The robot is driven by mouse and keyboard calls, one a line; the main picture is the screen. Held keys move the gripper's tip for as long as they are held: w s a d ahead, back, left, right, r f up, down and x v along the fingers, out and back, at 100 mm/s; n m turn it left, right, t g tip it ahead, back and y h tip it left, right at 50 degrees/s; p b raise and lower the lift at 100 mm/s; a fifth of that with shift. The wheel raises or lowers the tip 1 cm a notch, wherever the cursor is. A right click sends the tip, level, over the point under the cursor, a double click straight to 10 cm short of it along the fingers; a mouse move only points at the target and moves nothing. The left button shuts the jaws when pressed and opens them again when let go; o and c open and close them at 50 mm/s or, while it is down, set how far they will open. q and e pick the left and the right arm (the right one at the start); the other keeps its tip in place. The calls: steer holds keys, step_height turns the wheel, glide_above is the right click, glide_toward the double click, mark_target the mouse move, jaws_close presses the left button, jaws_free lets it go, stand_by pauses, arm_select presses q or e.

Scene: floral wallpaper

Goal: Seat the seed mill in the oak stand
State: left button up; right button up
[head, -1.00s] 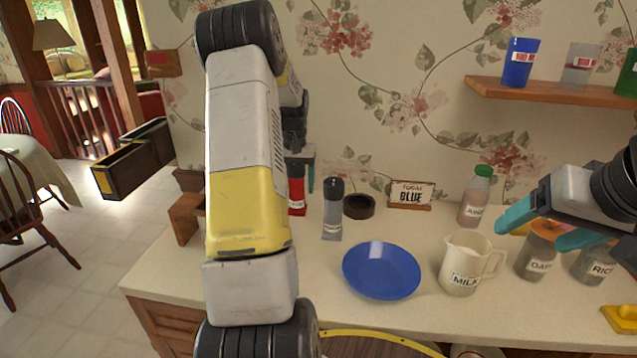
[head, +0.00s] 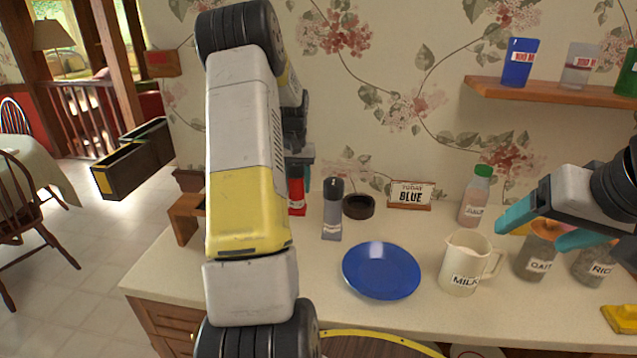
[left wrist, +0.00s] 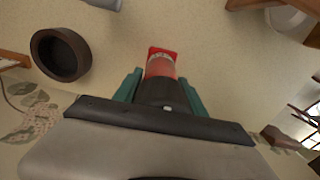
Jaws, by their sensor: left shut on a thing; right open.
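A red mill (head: 297,195) with a dark top stands on the counter behind my left arm, partly hidden. My left gripper (head: 303,168) is shut on its dark top; the left wrist view shows the red mill (left wrist: 161,66) between the teal fingers (left wrist: 160,88). A grey mill (head: 332,212) with a dark cap stands to its right. A round dark wooden stand (head: 358,207) with a hollow centre sits right of both mills, empty; it also shows in the left wrist view (left wrist: 61,54). The mills' labels are too small to read. My right gripper (head: 537,228) is open and empty.
A blue plate (head: 381,270), a milk jug (head: 464,263) and several labelled jars occupy the counter's middle and right. A sign reading "TODAY BLUE" (head: 410,195) stands behind. A wooden piece (head: 186,216) is at the left. A shelf (head: 560,97) holds cups.

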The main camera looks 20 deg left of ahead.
mark_target(295, 168)
arm_select(q)
steer(key=shift+s+f, duration=0.15)
steer(key=shift+s, duration=0.2)
steer(key=shift+r, duration=0.25)
jaws_close()
steer(key=shift+w+r, duration=0.1)
steer(key=shift+r, duration=0.2)
steer(key=shift+w+r, duration=0.1)
steer(key=shift+r, duration=2.35)
steer(key=shift+d, duration=0.1)
